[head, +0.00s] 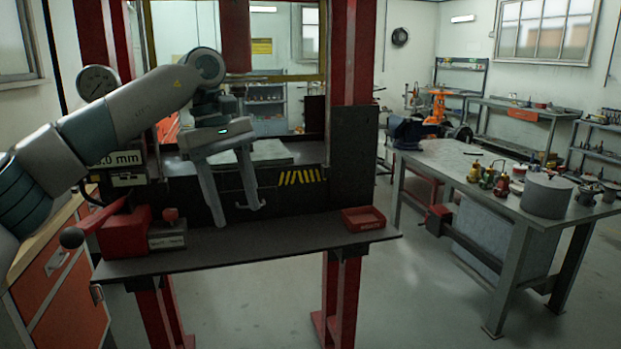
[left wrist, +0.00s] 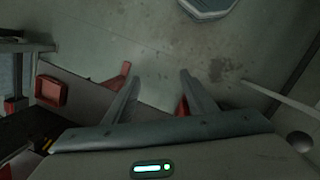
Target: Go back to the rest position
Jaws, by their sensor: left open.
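My left arm comes in from the left of the head view. My left gripper (head: 238,213) points down above the dark shelf (head: 290,242) of the red press frame, with its two grey fingers spread apart. Nothing is between the fingers. In the left wrist view, the open fingers of the left gripper (left wrist: 160,78) show over the floor and parts of the red frame, also with nothing between them. My right gripper is in neither view.
A red block with a lever (head: 126,234) sits at the shelf's left end, and a small red tray (head: 364,219) at its right. A red post (head: 352,60) rises behind. A workbench (head: 470,165) with a grey cylinder (head: 547,195) stands right. Floor between is clear.

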